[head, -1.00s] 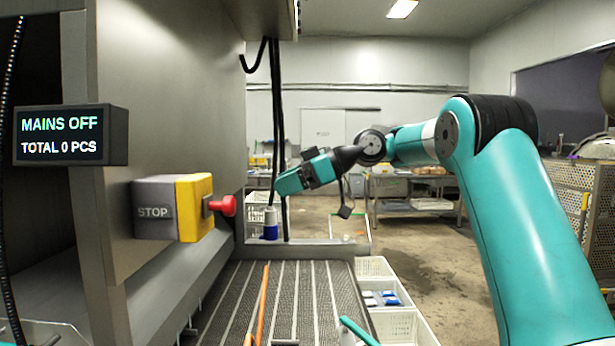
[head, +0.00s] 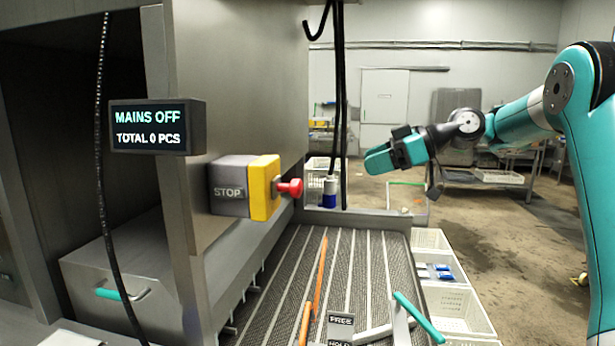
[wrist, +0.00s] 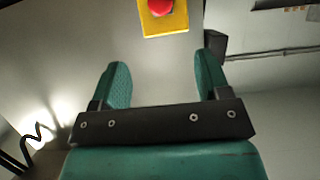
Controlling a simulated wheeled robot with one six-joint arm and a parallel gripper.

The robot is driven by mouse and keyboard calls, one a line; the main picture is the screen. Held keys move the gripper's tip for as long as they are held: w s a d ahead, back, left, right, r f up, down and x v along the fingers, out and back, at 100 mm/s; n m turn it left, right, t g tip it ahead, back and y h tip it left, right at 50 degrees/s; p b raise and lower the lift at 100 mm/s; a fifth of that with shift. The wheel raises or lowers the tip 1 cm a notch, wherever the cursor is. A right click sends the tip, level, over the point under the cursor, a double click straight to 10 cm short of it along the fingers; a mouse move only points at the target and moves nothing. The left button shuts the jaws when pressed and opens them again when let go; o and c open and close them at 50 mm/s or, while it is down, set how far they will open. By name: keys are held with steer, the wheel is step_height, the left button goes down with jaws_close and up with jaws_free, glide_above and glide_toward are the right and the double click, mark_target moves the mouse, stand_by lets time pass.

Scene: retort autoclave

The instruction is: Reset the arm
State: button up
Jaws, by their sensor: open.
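My gripper (wrist: 160,85) is open, with its two teal fingers apart and nothing between them in the wrist view. In the head view my gripper (head: 372,163) hangs in the air at centre right, pointing left. It is above the conveyor's far end and to the right of the stop box. The yellow and grey stop box (head: 235,187) with its red button (head: 291,188) is fixed to the grey machine wall. The red button (wrist: 160,6) also shows at the top of the wrist view, beyond the fingers.
A display (head: 150,127) reads "MAINS OFF, TOTAL 0 PCS". Black cables (head: 340,100) hang left of my gripper. A slatted conveyor (head: 345,265) holds orange rods (head: 320,275). White crates (head: 462,310) stand at its right. Open floor (head: 520,240) lies further right.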

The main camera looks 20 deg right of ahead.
steer(key=s+a+f+m+g+h, duration=0.15)
steer(key=s+a, duration=0.25)
steer(key=a, duration=0.4)
steer(key=s+a+f+m+g+h, duration=0.1)
steer(key=s+a+f+g, duration=0.1)
steer(key=s+a, duration=0.45)
steer(key=s+a+f+m+g+h, duration=0.1)
steer(key=s+f, duration=0.4)
steer(key=s, duration=0.5)
steer(key=s+a+f+m+g+h, duration=0.1)
steer(key=s+a+f+g+h, duration=0.1)
steer(key=s, duration=0.9)
step_height(320, 180, down, 3)
steer(key=shift+a+f+h+b, duration=0.15)
steer(key=shift+a+h+b, duration=0.15)
steer(key=shift+a+h, duration=0.55)
steer(key=shift+s+d, duration=0.1)
steer(key=shift+d, duration=0.1)
